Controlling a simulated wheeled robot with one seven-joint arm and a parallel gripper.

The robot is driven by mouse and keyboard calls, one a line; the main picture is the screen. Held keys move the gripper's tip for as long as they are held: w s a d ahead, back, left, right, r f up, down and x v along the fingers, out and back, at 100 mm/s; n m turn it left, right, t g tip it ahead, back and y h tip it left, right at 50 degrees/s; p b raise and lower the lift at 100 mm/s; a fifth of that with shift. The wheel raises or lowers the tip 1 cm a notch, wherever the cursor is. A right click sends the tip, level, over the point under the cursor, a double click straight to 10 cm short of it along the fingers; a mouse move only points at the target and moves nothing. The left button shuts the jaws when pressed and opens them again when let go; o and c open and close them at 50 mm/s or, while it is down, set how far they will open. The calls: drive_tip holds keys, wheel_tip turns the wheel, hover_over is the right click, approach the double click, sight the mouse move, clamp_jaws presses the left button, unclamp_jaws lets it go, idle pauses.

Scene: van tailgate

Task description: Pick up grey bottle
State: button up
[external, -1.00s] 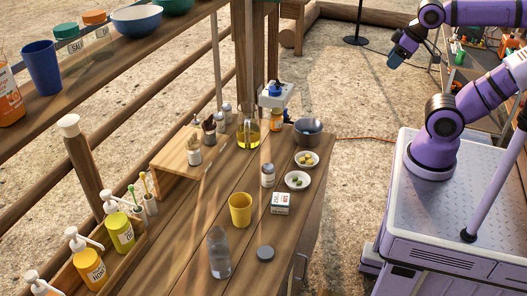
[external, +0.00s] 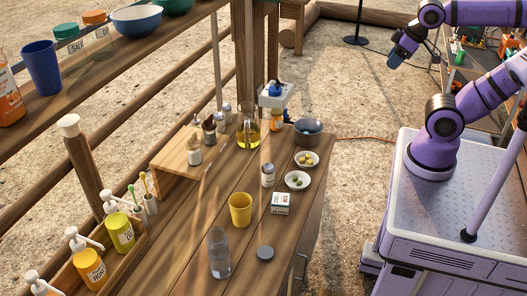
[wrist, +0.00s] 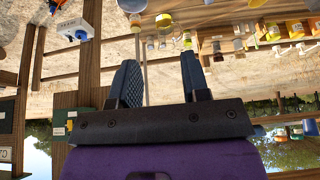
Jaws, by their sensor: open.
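A clear, greyish bottle (external: 219,252) stands upright near the front of the wooden table (external: 185,250), left of a dark grey round disc (external: 265,252). It is the thing that best fits the grey bottle. My gripper (external: 395,59) is held in the air to the right of and beyond the table, well apart from the bottle. In the wrist view my gripper (wrist: 160,78) has its two dark fingers spread with nothing between them. That view is upside down, and I cannot pick out the grey bottle there.
A yellow cup (external: 240,209) stands just behind the bottle. A small box (external: 280,204), a white-labelled jar (external: 267,175), two small bowls and a grey pot (external: 308,133) stand farther back. Pump bottles (external: 90,266) line the left rack. A shelf (external: 110,65) overhangs the left side.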

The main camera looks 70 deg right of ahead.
drive_tip(key=o, duration=0.9)
